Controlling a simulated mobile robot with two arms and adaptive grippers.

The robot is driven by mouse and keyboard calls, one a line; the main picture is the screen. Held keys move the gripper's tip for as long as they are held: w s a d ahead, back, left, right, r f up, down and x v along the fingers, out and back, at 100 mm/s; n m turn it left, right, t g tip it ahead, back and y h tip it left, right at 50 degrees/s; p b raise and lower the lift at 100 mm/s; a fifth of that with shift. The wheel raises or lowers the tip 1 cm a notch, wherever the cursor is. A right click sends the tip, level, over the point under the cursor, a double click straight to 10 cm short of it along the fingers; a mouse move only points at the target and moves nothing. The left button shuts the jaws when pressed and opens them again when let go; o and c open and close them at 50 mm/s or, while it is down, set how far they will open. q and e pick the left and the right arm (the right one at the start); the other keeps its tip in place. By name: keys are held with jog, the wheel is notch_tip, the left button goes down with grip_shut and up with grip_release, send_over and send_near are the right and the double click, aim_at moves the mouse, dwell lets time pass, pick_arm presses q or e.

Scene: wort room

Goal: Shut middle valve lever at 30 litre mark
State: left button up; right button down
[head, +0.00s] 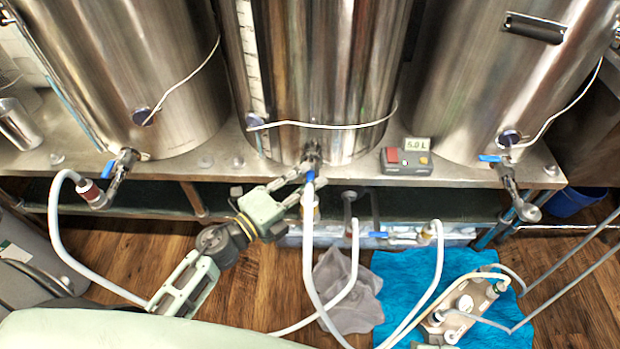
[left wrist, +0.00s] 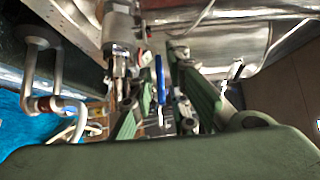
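The middle steel kettle (head: 330,70) has a white graduated strip (head: 249,60) on its left side; its marks are too small to read. Its valve (head: 311,154) is at the bottom front, with a white hose below. The blue middle valve lever (head: 310,176) points down and towards me, along the outlet. My left gripper (head: 305,184) is open just at the lever. In the left wrist view the blue lever (left wrist: 160,78) shows between the spread green fingers (left wrist: 158,92); I cannot see clear contact. My right gripper is not in view.
A display box (head: 406,160) on the bench reads 5.0 L. Left and right kettles have blue levers (head: 108,169) (head: 490,158) set sideways. White hoses hang in front. A pump (head: 464,308) sits on a blue cloth (head: 390,265), beside a grey cloth (head: 350,295).

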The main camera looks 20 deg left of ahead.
pick_arm(q)
jog(key=shift+w+d, duration=0.25)
jog(key=shift+w, duration=0.1)
grip_shut()
dwell(0.3)
